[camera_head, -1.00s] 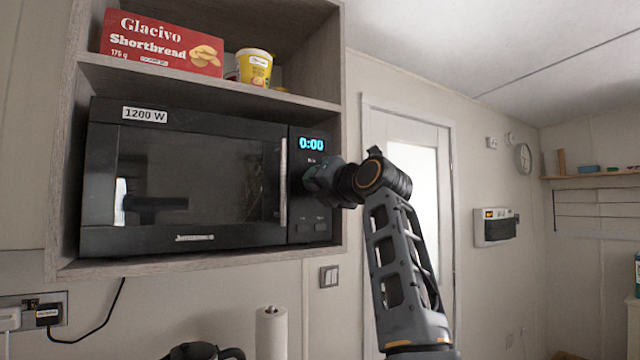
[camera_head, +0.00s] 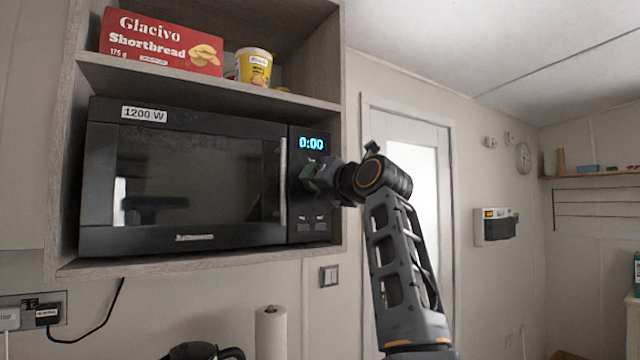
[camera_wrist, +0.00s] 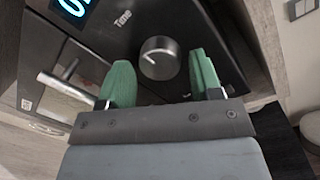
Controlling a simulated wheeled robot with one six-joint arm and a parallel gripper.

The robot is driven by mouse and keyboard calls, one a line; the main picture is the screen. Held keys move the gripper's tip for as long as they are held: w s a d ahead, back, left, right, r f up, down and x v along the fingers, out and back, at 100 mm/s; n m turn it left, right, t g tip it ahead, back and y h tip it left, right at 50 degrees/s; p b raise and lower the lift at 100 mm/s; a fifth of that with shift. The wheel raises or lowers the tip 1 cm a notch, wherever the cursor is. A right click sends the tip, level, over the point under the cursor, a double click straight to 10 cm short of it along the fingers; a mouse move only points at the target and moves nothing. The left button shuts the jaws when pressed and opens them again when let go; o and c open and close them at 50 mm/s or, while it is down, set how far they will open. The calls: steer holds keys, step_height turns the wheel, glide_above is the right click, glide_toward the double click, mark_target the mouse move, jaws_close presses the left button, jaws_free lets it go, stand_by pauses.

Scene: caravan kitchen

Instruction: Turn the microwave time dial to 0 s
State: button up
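The black microwave (camera_head: 190,185) sits in a wooden wall cabinet, and its blue display (camera_head: 311,143) reads 0:00. In the wrist view the silver time dial (camera_wrist: 159,58) is below the "Time" label (camera_wrist: 122,18), with a mark at its lower left. My gripper (camera_wrist: 160,82) is open. Its two green fingers stand either side of the dial, with visible gaps between them and it. In the head view my gripper (camera_head: 318,180) is at the control panel and hides the dial.
The microwave's vertical door handle (camera_head: 283,182) is left of the panel; it also shows in the wrist view (camera_wrist: 66,88). A shortbread box (camera_head: 160,42) and a yellow tub (camera_head: 254,67) stand on the shelf above. A paper roll (camera_head: 271,333) is below.

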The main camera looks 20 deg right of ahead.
steer(key=shift+o, duration=0.6)
steer(key=s+d+f+b, duration=0.1)
steer(key=s+b, duration=0.4)
steer(key=s, duration=0.8)
steer(key=shift+s+d, duration=0.3)
steer(key=shift+d, duration=0.25)
